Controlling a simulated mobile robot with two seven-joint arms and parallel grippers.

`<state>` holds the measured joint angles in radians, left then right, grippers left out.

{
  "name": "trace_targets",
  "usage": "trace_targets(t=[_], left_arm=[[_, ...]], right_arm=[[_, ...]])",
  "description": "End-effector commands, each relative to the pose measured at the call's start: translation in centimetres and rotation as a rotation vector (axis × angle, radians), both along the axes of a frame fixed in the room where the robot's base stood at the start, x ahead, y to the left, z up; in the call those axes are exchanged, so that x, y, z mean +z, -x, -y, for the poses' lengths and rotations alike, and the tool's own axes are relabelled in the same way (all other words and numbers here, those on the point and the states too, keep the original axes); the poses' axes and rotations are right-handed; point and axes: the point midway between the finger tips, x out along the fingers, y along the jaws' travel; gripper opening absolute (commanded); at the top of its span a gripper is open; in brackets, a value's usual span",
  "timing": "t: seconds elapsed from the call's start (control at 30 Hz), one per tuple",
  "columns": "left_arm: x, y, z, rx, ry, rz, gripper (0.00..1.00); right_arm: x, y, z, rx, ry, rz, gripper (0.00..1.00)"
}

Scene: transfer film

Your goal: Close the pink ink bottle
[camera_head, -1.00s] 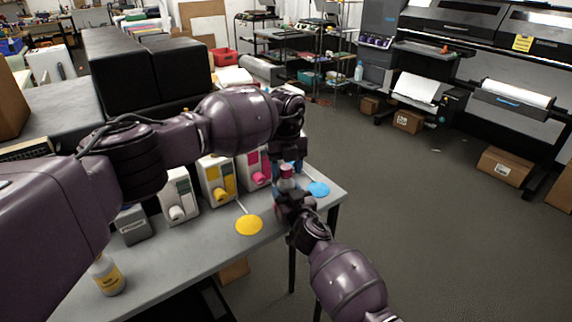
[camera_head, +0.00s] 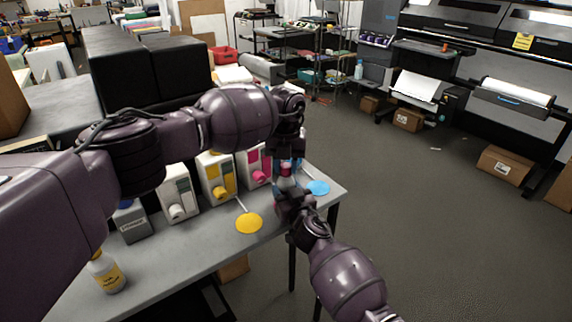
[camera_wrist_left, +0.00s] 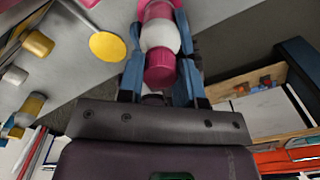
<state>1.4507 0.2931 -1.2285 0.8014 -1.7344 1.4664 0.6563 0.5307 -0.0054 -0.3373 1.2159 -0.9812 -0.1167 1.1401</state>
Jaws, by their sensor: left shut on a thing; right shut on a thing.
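The pink ink bottle (camera_wrist_left: 159,36) shows in the left wrist view with a pale shoulder, pink body and pink cap (camera_wrist_left: 160,68). In the head view it is small and partly hidden between my two grippers. My left gripper (camera_head: 287,164) comes from above, and its blue fingers (camera_wrist_left: 160,76) are shut on the cap from both sides. The cap appears to meet the bottle's top in line; whether it is fully seated I cannot tell. My right gripper (camera_head: 284,190) is shut on the bottle below, near the table's edge.
The grey table (camera_head: 190,252) carries several white ink units, including a yellow one (camera_head: 216,176) and a pink one (camera_head: 254,165). A yellow disc (camera_head: 249,223) and a blue disc (camera_head: 318,187) lie near its edge. A yellow-labelled bottle (camera_head: 108,274) stands at front left.

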Motion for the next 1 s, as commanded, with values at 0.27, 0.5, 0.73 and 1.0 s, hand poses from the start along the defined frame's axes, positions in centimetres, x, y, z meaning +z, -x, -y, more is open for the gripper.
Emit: trace_targets(t=[0.27,0.5,0.73,1.0], left_arm=[[-0.06,0.0,-0.01,-0.41,-0.001,0.001,0.04],[-0.07,0.0,-0.01,-0.762,-0.001,0.0,0.04],[-0.08,0.01,0.01,-0.913,0.001,0.0,0.04],[-0.1,0.01,0.0,-0.91,0.0,0.0,0.62]], right_arm=[[-0.02,0.0,-0.01,0.0,0.0,0.0,0.0],[-0.02,0.0,-0.01,0.0,0.0,0.0,0.0],[-0.02,0.0,-0.01,0.0,0.0,0.0,0.0],[-0.01,0.0,-0.01,0.0,0.0,0.0,0.0]])
